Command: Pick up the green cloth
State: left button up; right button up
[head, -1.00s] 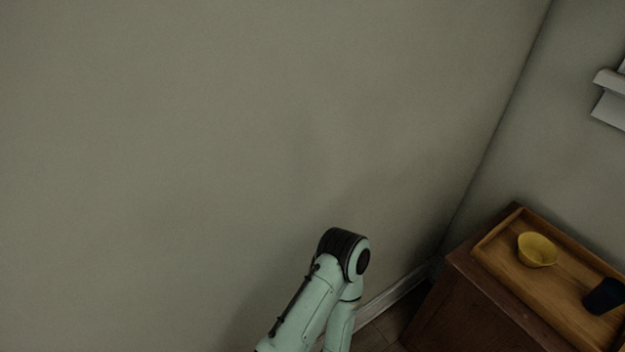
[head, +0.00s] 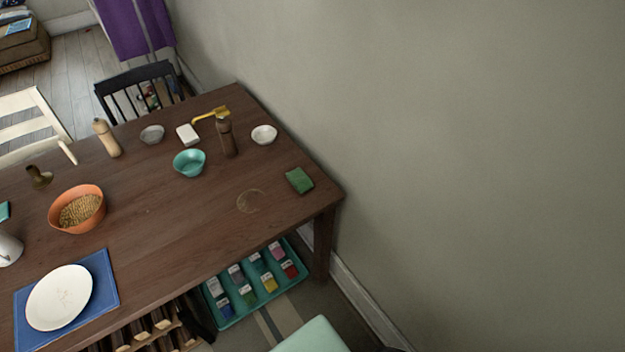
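The green cloth (head: 299,180) lies folded into a small block on the dark wooden table (head: 190,229), close to the table's right end and near the wall. Nothing covers it in the head view. Part of my pale green arm shows at the bottom edge, below and apart from the table. Neither of my grippers is in the picture.
On the table stand a teal bowl (head: 189,163), a brown bottle (head: 226,138), a white bowl (head: 264,135) and an orange bowl (head: 77,209). A teal tray (head: 254,283) of small packets sits below the table. A plain wall (head: 480,150) fills the right side.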

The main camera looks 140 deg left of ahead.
aim_at(299, 180)
jog(key=u, duration=4.9)
